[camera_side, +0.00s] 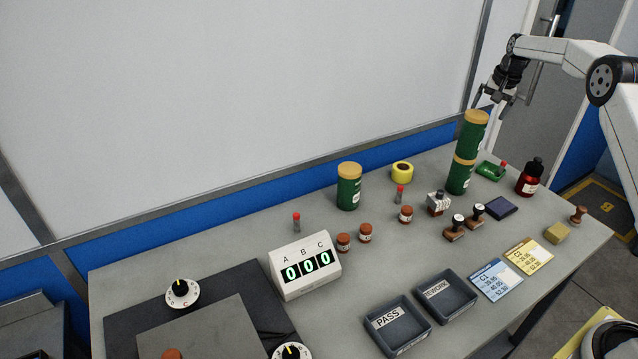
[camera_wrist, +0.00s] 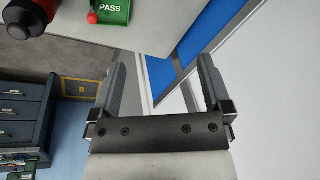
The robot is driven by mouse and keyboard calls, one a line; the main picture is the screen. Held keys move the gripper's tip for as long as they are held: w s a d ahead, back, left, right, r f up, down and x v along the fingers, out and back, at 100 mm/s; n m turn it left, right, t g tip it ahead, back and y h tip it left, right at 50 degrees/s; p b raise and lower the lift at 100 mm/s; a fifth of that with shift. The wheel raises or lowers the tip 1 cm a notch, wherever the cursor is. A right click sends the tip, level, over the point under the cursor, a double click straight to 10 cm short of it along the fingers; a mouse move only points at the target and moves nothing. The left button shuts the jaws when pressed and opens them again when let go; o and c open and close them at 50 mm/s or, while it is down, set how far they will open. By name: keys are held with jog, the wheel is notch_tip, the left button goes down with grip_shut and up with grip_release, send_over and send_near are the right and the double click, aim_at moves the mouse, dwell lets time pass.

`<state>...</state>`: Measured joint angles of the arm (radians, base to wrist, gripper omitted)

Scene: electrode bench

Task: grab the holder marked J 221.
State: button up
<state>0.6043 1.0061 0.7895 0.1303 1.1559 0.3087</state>
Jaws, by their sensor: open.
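Several small brown round holders with white labels stand on the grey bench in the side view: one (camera_side: 343,242) and another (camera_side: 366,232) right of the counter box, and a third (camera_side: 406,214) farther right. Their labels are too small to read, so I cannot tell which is J 221. My gripper (camera_side: 492,102) is open and empty, high above the bench's far right end, well away from these holders. In the wrist view my gripper (camera_wrist: 158,78) has its fingers apart with nothing between them; no brown holder shows there.
Tall green cans (camera_side: 466,150) are stacked near my gripper; another green can (camera_side: 348,188) stands near the holders. A dark red bottle (camera_side: 529,178), stamps (camera_side: 455,230), a PASS tray (camera_side: 397,325) and the counter box (camera_side: 305,268) share the bench. A wall runs behind.

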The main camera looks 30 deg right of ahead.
jog(key=w+a+r+n+t, duration=0.1)
jog(key=a+r+n, duration=0.1)
jog(key=a, duration=0.6)
jog(key=w+a+r+n+t, duration=0.1)
jog(key=a+r+t, duration=0.1)
jog(key=a, duration=0.7)
jog(key=s+a+f+n+g, duration=0.1)
jog(key=s+a+f+n, duration=0.2)
jog(key=s+a, duration=0.5)
jog(key=s+a+f+n+g, duration=0.1)
jog(key=s+a+f+n, duration=0.2)
jog(key=s, duration=0.8)
jog(key=s+a+f+n+g, duration=0.1)
jog(key=s+a+f+n, duration=0.15)
jog(key=s+a, duration=0.65)
jog(key=t, duration=0.8)
send_near(443, 195)
jog(key=shift+w+a+f+m, duration=0.15)
jog(key=shift+w+f, duration=0.25)
jog(key=shift+f, duration=0.2)
jog(key=shift+w+a+f+m, duration=0.1)
jog(key=shift+w+a+f, duration=0.05)
jog(key=shift+w+f, duration=0.35)
jog(key=shift+w+d+f+t, duration=0.1)
jog(key=shift+d+f+t, duration=0.3)
jog(key=shift+t, duration=0.5)
jog(key=shift+w+d, duration=0.1)
jog(key=shift+x, duration=1.2)
